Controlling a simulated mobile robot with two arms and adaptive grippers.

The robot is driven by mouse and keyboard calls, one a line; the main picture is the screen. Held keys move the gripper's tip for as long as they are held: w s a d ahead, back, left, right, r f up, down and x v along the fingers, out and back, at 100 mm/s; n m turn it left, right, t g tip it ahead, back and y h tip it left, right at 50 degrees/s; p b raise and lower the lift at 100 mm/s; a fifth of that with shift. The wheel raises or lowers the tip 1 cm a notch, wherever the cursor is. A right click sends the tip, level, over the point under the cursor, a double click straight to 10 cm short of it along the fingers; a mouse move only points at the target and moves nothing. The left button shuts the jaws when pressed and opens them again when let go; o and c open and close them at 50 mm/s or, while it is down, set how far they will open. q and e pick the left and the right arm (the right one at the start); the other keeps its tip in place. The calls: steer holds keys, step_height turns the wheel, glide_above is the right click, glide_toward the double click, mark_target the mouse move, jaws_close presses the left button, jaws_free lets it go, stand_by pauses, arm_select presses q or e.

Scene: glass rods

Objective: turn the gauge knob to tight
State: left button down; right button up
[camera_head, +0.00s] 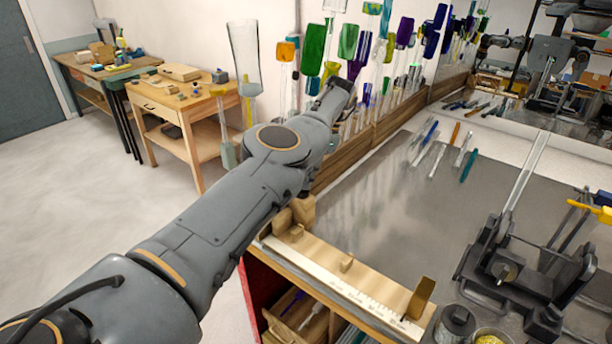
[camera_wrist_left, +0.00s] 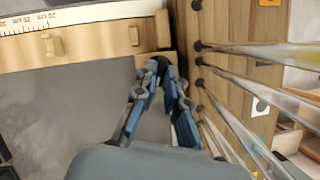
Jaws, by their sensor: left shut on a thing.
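The wooden gauge with a white ruler scale (camera_head: 345,287) lies along the front edge of the grey bench in the head view. It shows along the top of the left wrist view (camera_wrist_left: 95,38), with two small wooden blocks on it. In the head view my left arm hides the knob and fingers. My right gripper is in neither view.
A brass stop (camera_head: 420,298) stands on the gauge's right end. A black fixture (camera_head: 510,265) holds a glass rod (camera_head: 525,172). Coloured rods (camera_head: 440,150) lie at the back. A wooden rack with glass rods (camera_wrist_left: 245,80) runs close beside my left gripper. The middle of the bench is clear.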

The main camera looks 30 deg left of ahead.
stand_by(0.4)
arm_select(q)
steer(key=c, duration=1.4)
jaws_free()
